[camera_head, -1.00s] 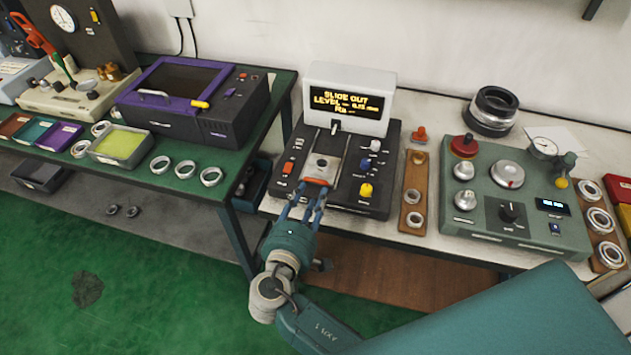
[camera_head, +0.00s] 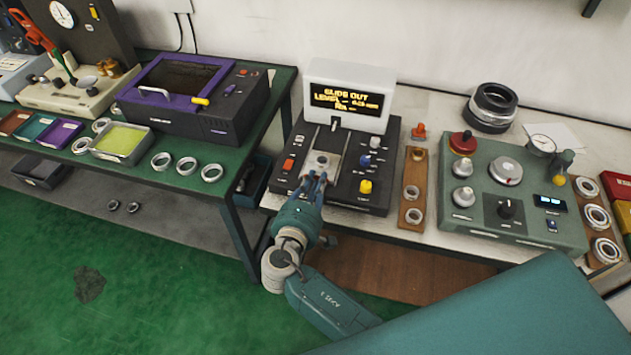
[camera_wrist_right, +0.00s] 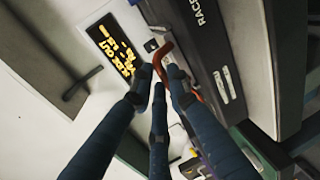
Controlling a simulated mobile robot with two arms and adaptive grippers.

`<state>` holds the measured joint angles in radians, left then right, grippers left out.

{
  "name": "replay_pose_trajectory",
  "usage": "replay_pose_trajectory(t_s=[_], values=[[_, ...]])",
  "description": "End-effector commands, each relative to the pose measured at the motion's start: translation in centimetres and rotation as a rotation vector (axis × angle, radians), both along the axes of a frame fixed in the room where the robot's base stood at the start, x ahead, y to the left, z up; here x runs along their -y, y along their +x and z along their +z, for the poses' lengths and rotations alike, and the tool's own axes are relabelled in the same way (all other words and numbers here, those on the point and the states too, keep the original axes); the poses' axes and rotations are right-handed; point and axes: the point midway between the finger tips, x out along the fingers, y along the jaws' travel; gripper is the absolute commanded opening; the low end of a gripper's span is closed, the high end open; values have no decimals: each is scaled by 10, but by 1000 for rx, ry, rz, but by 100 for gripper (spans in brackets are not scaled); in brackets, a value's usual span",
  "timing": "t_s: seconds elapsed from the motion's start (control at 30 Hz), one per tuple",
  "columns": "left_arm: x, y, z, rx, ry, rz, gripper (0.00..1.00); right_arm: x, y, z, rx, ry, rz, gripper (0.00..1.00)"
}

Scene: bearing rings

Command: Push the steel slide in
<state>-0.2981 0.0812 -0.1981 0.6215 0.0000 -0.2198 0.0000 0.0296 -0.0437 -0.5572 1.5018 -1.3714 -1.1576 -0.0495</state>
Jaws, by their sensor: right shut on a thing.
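The steel slide (camera_head: 324,158) sticks out from the dark tester (camera_head: 345,185), below its white display box (camera_head: 350,95). The display reads "SLIDE OUT". A ring-shaped part (camera_head: 322,161) sits on the slide. My right gripper (camera_head: 316,180) is at the slide's front end, its fingers covering the orange handle there. In the right wrist view the orange handle (camera_wrist_right: 163,52) runs between my fingers (camera_wrist_right: 160,82), which are shut on it. The fingers hide part of the handle. My left gripper is not in view.
A wooden strip with rings (camera_head: 411,190) lies right of the tester, then a green gauge box (camera_head: 520,190). A purple-framed machine (camera_head: 180,95) stands on the green table at left. Knobs and a red button (camera_head: 288,165) flank the slide. The floor in front is open.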

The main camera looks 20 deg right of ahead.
Motion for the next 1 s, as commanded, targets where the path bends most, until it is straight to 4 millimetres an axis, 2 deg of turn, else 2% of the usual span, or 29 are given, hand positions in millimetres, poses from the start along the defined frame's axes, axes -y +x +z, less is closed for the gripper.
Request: replay_pose_trajectory(t_s=[0.17, 0.4, 0.57, 0.93, 0.97, 1.0], values=[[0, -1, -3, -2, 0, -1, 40, 4, 6, -2, 0, 1, -1, 0], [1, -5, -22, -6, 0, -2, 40, 37, 54, -3, 3, -2, -3, 0], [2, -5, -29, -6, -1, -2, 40, 52, 76, -2, 0, 0, -2, 0], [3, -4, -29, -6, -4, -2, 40, 57, 83, 0, 1, 0, -1, 0], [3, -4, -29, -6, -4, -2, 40, 57, 83, 1, 1, 0, -1, 17], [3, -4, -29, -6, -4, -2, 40, 57, 83, 1, 1, 0, -1, 25]])
